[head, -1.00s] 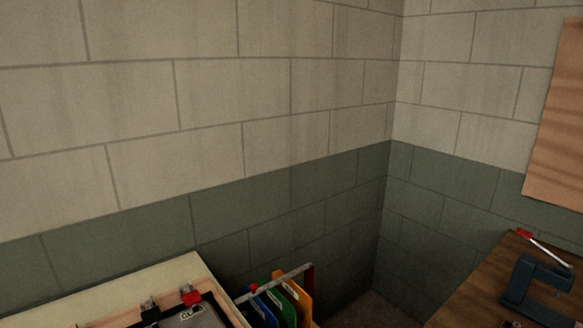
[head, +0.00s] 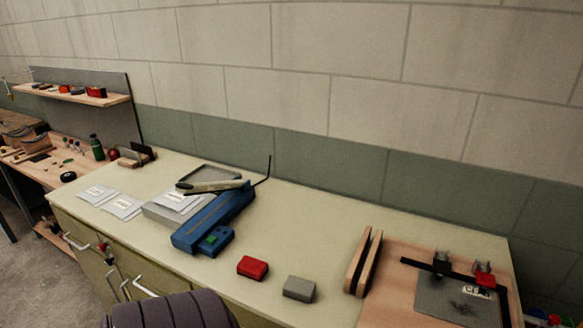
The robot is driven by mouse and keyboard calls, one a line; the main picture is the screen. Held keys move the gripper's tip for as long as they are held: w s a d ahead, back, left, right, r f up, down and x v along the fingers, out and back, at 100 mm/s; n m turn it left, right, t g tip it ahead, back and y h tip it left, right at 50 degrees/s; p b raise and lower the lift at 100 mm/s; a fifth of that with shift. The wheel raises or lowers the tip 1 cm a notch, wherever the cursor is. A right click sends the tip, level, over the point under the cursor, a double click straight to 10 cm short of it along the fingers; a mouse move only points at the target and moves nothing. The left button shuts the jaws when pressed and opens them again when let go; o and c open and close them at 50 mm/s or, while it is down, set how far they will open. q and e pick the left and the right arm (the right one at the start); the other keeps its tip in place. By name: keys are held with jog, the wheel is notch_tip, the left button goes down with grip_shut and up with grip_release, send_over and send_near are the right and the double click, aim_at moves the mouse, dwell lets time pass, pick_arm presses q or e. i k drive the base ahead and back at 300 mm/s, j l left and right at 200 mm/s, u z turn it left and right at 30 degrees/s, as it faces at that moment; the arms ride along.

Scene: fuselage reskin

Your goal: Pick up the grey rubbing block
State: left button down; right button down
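The grey rubbing block (head: 299,289) lies on the pale bench top (head: 330,237) near its front edge, right of a red block (head: 252,268). It looks like a small grey box with rounded edges, and nothing covers it. Neither of my grippers shows in the head view.
A blue tool with a long lever (head: 213,222) stands left of the blocks. Wooden strips (head: 363,262) and a board with a clamped grey sheet (head: 455,303) are on the right. A dark padded object (head: 172,311) rises before the bench front.

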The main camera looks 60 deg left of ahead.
aim_at(301, 290)
jog(key=k+j+u, duration=0.1)
jog(key=u, duration=1.5)
jog(key=k+j, duration=0.05)
jog(key=j, duration=0.05)
